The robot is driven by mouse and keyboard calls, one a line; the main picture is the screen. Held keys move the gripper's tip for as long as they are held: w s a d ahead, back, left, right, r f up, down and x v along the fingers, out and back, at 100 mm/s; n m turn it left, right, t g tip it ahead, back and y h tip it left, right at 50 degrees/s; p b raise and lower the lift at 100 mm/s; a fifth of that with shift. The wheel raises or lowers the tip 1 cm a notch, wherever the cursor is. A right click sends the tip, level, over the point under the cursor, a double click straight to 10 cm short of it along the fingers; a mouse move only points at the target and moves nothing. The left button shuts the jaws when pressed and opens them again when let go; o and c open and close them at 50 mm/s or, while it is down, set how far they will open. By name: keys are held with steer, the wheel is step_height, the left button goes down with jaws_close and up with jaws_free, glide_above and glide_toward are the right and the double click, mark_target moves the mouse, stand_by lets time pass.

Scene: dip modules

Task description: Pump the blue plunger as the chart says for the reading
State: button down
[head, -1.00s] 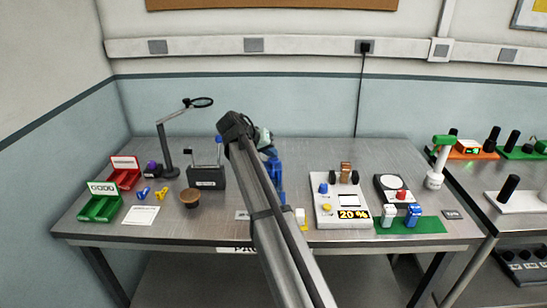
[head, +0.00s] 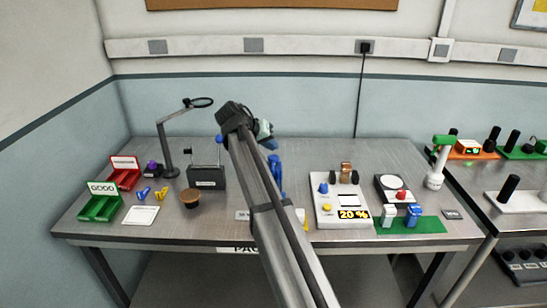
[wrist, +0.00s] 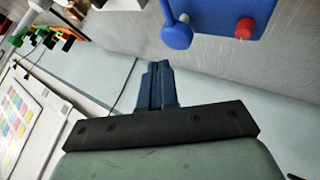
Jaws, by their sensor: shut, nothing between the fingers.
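In the wrist view, a blue block (wrist: 222,18) fills part of the top edge. A blue round-headed part (wrist: 177,32), which looks like the blue plunger, stands out from it beside a red knob (wrist: 244,28). My gripper (wrist: 153,65) is shut and empty, its dark blue fingers apart from the round head.
A dark box (head: 207,178) with a blue-ball lever (head: 219,139), a wooden bowl (head: 190,197) and a magnifier stand (head: 167,150) are left of my arm. A green mat (head: 425,226) lies right. A coloured chart (wrist: 17,110) shows at the wrist view's left; its text is unreadable.

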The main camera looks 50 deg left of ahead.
mark_target(271, 157)
steer(key=shift+r, duration=2.15)
